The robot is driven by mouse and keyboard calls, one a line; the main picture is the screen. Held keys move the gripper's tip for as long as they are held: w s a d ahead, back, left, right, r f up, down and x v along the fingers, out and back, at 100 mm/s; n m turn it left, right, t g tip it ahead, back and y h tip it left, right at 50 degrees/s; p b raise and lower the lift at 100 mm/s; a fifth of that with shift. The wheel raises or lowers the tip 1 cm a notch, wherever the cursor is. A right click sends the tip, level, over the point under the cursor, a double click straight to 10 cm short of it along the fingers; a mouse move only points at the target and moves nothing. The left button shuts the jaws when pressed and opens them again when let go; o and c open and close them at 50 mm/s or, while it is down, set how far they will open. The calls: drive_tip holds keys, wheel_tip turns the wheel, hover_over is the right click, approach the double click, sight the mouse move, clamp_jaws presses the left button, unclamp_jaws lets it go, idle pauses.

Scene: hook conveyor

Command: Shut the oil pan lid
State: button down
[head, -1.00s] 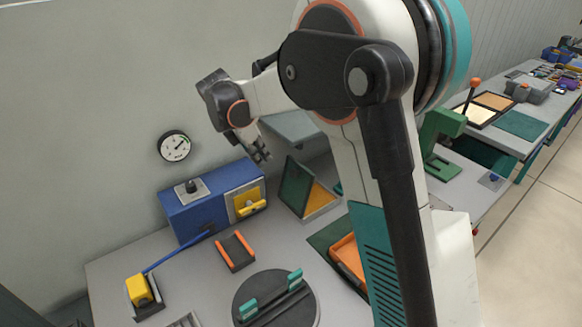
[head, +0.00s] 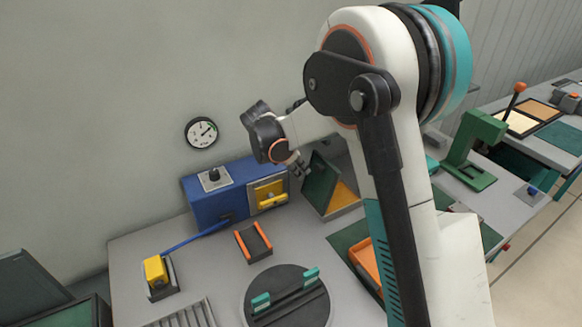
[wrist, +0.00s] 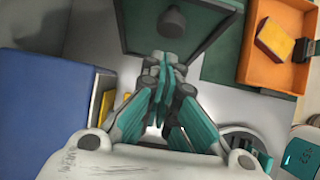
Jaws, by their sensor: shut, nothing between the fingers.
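The oil pan (head: 344,197) is a small grey box with a yellow-orange inside, at the back of the bench. Its dark green lid (head: 320,181) stands raised and tilted on its left side. My gripper (head: 303,172) is shut and empty, just above and left of the lid's upper edge. In the wrist view, my gripper (wrist: 163,72) points at a dark green framed panel (wrist: 205,20), seemingly the lid, with a dark round knob (wrist: 172,20) in front of its face. Whether the fingertips touch the panel, I cannot tell.
A blue box (head: 217,192) with a yellow handle stands left of the pan; it also shows in the wrist view (wrist: 45,105). An orange tray (wrist: 270,70) lies to the right. A round turntable (head: 286,300) and an orange-railed holder (head: 253,242) are in front.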

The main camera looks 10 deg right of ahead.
drive_tip(key=shift+w+d+f, duration=0.15)
drive_tip(key=shift+d, duration=0.4)
drive_tip(key=shift+w+d+f, duration=0.1)
drive_tip(key=shift+w+d, duration=0.05)
drive_tip(key=shift+d, duration=0.35)
